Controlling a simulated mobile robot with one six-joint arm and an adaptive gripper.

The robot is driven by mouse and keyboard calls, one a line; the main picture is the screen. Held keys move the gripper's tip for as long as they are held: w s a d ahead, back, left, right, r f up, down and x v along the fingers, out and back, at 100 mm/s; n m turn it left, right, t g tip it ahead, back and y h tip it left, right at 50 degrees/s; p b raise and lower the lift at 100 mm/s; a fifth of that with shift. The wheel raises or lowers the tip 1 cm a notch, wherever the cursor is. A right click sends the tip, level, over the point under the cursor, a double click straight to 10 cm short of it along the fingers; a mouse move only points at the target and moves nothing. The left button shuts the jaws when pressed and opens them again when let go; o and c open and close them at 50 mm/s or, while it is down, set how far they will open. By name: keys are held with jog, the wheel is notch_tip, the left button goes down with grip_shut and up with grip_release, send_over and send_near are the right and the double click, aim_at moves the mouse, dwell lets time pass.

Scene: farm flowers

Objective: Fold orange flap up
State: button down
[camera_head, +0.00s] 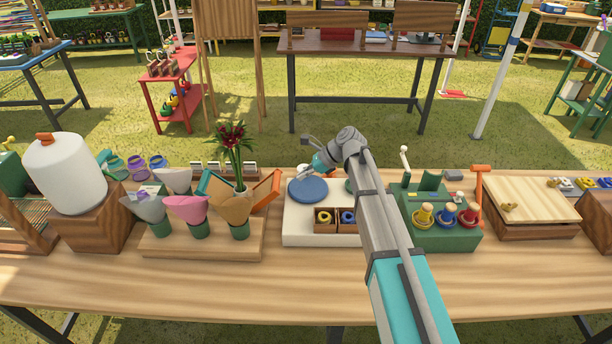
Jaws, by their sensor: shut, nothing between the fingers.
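An orange flap (266,190) stands tilted up and outward to the right of a red-flowered bouquet (232,145). The bouquet stands upright behind a tan paper cone (236,207). A second panel, teal with an orange edge (207,186), leans on the bouquet's left. My gripper (302,178) is shut and empty, to the right of the orange flap and above the blue disc (308,190). It looks apart from the flap. The gripper is small in view and partly overlapped by my wrist. The flap's lower edge is partly hidden by the paper cones.
Grey and pink cones (186,208) stand in a wooden rack (160,247) at the left. A white board (296,232) with small wooden bins lies under my arm. A green spool block (436,238) is at the right. The table front is clear.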

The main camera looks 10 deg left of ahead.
aim_at(266, 191)
jog(key=shift+b+x, duration=2)
jog(key=shift+x, duration=1.4)
jog(key=shift+a+r, duration=0.1)
jog(key=shift+a, duration=0.1)
